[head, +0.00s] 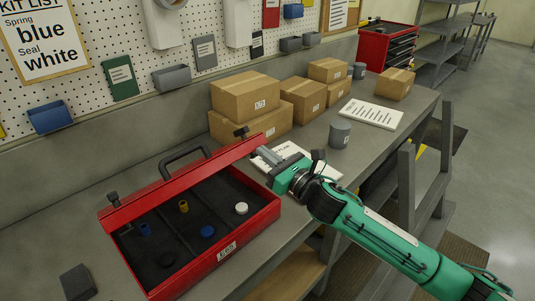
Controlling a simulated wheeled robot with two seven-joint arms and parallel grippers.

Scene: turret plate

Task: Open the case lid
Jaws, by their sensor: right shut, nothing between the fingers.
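The red case (222,262) stands on the workbench with its dark interior in view. Its red lid (180,183) stands raised along the back edge, seen nearly edge-on, with a dark handle (186,160) and two dark latches (113,199) at its top. Inside lie a blue piece (145,229), a yellow piece (183,206), a white disc (241,208), a blue disc (207,231) and a black disc (166,259). My right gripper (261,153) is shut and empty, close to the lid's right end; I cannot tell if it touches. My left gripper is out of view.
Cardboard boxes (245,98) stand behind the case against the wall. A grey cup (339,134) and a printed sheet (371,114) are to the right. A dark block (77,282) lies left of the case. A pegboard with bins rises behind.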

